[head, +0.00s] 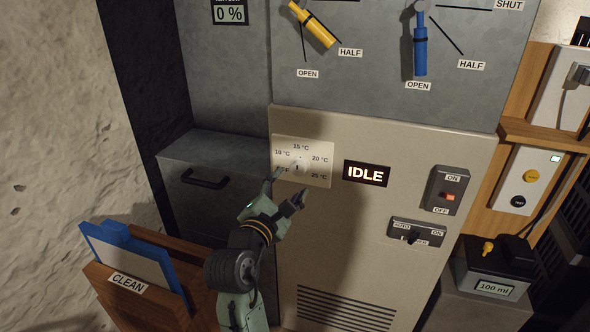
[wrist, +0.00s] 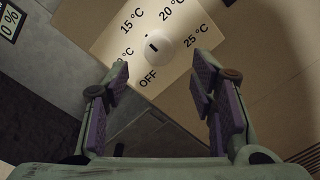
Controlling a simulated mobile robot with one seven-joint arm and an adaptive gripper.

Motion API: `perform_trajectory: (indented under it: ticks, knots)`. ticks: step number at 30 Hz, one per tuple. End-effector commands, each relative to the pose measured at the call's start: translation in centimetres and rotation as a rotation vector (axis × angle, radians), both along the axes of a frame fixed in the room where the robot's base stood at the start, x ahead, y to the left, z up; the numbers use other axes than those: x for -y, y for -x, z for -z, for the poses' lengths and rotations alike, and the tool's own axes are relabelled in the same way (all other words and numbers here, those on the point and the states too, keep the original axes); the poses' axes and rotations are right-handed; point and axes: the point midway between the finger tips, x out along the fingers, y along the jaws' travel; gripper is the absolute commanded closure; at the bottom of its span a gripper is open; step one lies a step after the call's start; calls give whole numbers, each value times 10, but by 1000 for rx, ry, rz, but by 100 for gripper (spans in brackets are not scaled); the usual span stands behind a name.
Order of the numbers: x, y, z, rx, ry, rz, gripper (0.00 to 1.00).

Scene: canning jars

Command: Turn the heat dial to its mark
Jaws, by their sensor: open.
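The heat dial (head: 297,167) is a pale round knob on a cream plate (head: 318,178) marked OFF and 10 to 25 °C. In the wrist view the knob (wrist: 155,47) shows a short dark line and a small dark dot near its upper left rim; which label it points to is hard to tell. My gripper (head: 290,184) is open and empty, just in front of the plate's lower edge. In the wrist view its purple-padded fingers (wrist: 161,78) stand apart, below the knob and not around it.
An IDLE display (head: 366,173) is right of the plate, with an ON/OFF switch (head: 447,190) and a slider switch (head: 417,232) farther right. Yellow (head: 313,26) and blue (head: 420,48) valve handles are above. A wooden rack (head: 165,238) with a blue folder stands lower left.

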Motion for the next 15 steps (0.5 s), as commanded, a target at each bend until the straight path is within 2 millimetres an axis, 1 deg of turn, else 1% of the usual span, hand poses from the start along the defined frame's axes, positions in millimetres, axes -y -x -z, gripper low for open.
perform_trajectory:
  ticks: [1, 6, 9, 12, 15]
  knots:
    - [4, -10, -2, -1, 0, 3, 49]
    - [14, -39, -2, 0, -2, -1, 49]
    - [19, -52, -2, 1, -2, -1, 49]
    - [22, -61, -1, 2, -3, -1, 49]
    - [23, -65, -1, 3, -3, -3, 49]
